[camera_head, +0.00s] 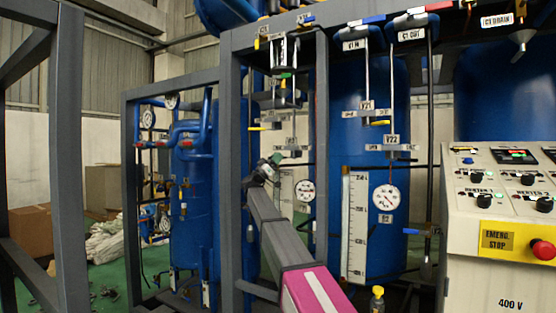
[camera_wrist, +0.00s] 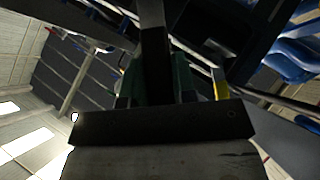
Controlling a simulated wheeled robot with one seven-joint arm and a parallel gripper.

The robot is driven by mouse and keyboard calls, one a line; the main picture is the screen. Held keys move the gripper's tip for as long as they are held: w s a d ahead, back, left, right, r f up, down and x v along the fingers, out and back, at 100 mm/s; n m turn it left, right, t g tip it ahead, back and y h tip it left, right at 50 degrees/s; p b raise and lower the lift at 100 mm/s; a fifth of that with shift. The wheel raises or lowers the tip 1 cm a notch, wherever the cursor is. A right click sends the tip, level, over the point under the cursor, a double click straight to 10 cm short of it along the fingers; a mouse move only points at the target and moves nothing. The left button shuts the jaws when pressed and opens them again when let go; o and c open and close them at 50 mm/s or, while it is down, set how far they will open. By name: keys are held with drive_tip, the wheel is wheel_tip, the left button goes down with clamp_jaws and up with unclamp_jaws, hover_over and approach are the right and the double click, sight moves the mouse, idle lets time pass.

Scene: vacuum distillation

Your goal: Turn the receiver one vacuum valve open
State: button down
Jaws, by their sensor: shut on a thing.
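My gripper (camera_head: 270,166) is at the end of my raised arm, in front of the pipes left of the blue tank in the head view. In the wrist view my gripper (camera_wrist: 155,88) is shut on a dark upright bar (camera_wrist: 154,45), seen between its dark green fingers. The picture is too dark to tell whether this is a valve handle. Several small valves with coloured handles sit on the rack, including a yellow handle (camera_head: 257,129) just above my gripper. No readable label marks the receiver one vacuum valve, so I cannot tell which it is.
Grey frame posts (camera_head: 230,190) stand close to my arm. A blue tank (camera_head: 345,150) with a pressure gauge (camera_head: 386,197) and a white scale (camera_head: 355,225) is behind. A control panel (camera_head: 500,225) with a red emergency button stands at right.

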drive_tip(key=shift+w+g, duration=0.15)
drive_tip(key=shift+g, duration=0.55)
drive_tip(key=c, duration=0.9)
unclamp_jaws()
drive_tip(key=shift+t, duration=0.3)
drive_tip(key=v, duration=1)
drive_tip(key=shift+a+f, duration=0.25)
drive_tip(key=shift+f, duration=0.05)
drive_tip(key=shift+a+m, duration=0.1)
drive_tip(key=shift+m, duration=0.2)
